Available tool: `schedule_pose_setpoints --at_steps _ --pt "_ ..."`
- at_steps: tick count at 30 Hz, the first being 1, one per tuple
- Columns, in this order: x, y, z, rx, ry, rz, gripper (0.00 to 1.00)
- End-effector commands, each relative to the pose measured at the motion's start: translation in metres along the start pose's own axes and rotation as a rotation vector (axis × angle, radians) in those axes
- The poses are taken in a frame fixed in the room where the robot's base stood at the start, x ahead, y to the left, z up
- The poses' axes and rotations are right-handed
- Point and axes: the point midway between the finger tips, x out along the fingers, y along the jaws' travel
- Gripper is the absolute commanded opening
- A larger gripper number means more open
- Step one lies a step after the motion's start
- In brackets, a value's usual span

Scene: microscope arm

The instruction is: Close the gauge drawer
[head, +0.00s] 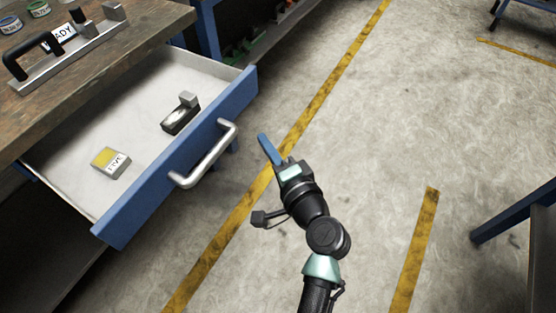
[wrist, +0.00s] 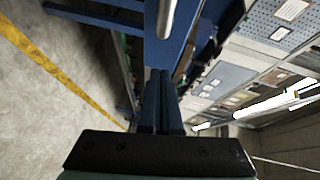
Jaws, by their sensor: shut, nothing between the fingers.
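The gauge drawer (head: 178,163) stands open, pulled well out from under the workbench. It has a blue front and a silver bar handle (head: 208,158). Inside lie a yellow and white box (head: 111,162) and a small dark block with a grey top (head: 181,115). My gripper (head: 265,142) is shut and empty, in front of the drawer face and to the right of the handle, apart from it in the head view. In the wrist view the shut fingers (wrist: 160,75) point toward the blue drawer front, and part of the handle (wrist: 167,18) shows just beyond the tips.
The wooden workbench top (head: 120,62) carries a metal rail with a black handle (head: 32,50) and small tins (head: 38,8). Another blue-framed table (head: 510,215) stands at right. The concrete floor (head: 400,120) with yellow lines is clear around my arm.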

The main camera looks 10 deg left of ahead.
Motion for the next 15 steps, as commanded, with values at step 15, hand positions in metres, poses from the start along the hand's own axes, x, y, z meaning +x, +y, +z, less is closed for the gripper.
schedule_pose_setpoints --at_steps 15 --pt "0.043 0.0 0.028 -0.001 0.001 0.0 0.0"
